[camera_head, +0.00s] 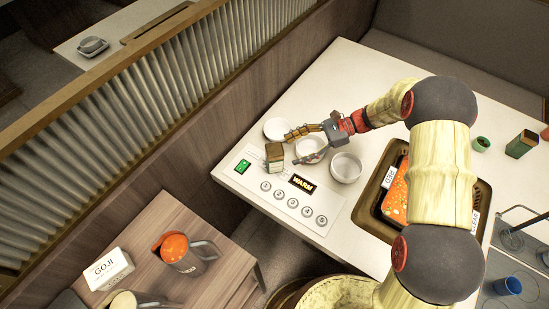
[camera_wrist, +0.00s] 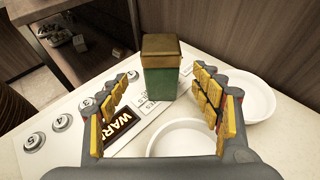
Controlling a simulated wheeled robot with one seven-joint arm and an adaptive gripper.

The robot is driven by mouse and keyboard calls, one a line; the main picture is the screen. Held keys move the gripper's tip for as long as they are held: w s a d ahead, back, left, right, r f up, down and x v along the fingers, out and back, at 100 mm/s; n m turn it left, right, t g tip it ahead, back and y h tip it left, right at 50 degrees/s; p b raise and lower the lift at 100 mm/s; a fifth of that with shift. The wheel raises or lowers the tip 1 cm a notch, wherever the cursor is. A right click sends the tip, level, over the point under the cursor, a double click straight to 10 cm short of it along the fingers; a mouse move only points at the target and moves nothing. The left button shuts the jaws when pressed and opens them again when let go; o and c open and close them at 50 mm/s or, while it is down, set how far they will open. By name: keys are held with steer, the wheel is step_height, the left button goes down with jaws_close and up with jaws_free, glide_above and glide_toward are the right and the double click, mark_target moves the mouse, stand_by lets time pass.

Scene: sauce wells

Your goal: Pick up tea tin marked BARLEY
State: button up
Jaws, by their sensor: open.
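A small square tea tin (camera_head: 274,158) stands upright on the white table by the panel's edge. In the wrist view the tin (camera_wrist: 161,80) shows a green body and a brown-gold lid; no word can be read on it, so I cannot tell whether it is marked BARLEY. My gripper (camera_head: 292,149) is open and empty, reaching in from the right with its fingers pointing toward the tin. In the wrist view my gripper (camera_wrist: 162,82) has its yellow-padded fingers spread to either side, with the tin ahead between them and apart from both. A second green tin (camera_head: 520,145) stands at the far right.
White bowls (camera_head: 346,167) and a white dish (camera_head: 277,129) stand close around my gripper. A button panel with a WARM sign (camera_head: 302,183) lies in front of the tin. A brown tray (camera_head: 385,170) is to the right. A wooden partition (camera_head: 190,130) runs along the left.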

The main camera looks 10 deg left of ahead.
mark_target(274, 156)
steer(key=shift+a+f, duration=0.3)
steer(key=b+x, duration=0.3)
steer(key=x, duration=0.4)
steer(key=shift+s+a+f, duration=0.1)
steer(key=shift+c, duration=1.3)
steer(key=c, duration=1.1)
